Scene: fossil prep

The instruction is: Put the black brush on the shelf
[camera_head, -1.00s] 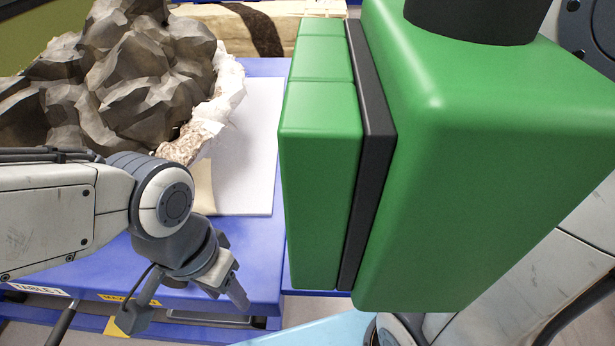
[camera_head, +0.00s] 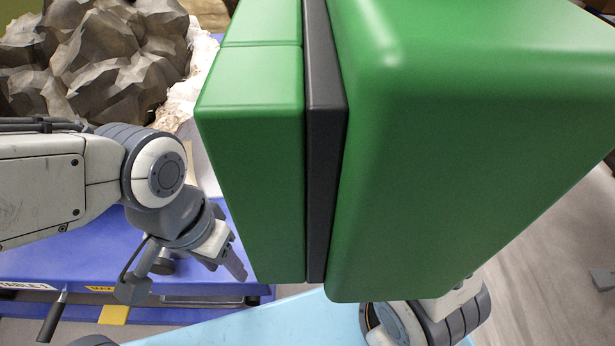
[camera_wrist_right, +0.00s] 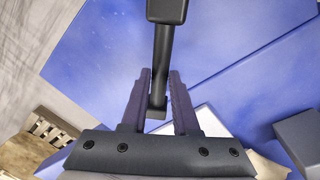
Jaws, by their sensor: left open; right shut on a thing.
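In the right wrist view, my right gripper (camera_wrist_right: 159,76) is shut on the black brush (camera_wrist_right: 163,50). Its dark handle runs between the two fingers, and its wider dark block end is at the top edge of the picture. The right gripper and the brush are hidden in the head view by a large green block. My left gripper (camera_head: 187,272) is open and empty, in front of the blue table (camera_head: 90,250). I cannot make out the shelf for certain in either view.
The large green block (camera_head: 450,150) with a black band fills the middle and right of the head view. A grey-brown rocky fossil mass (camera_head: 100,65) sits on the table. A light-blue surface (camera_head: 270,325) lies at the bottom. Bare floor (camera_head: 550,270) shows at right.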

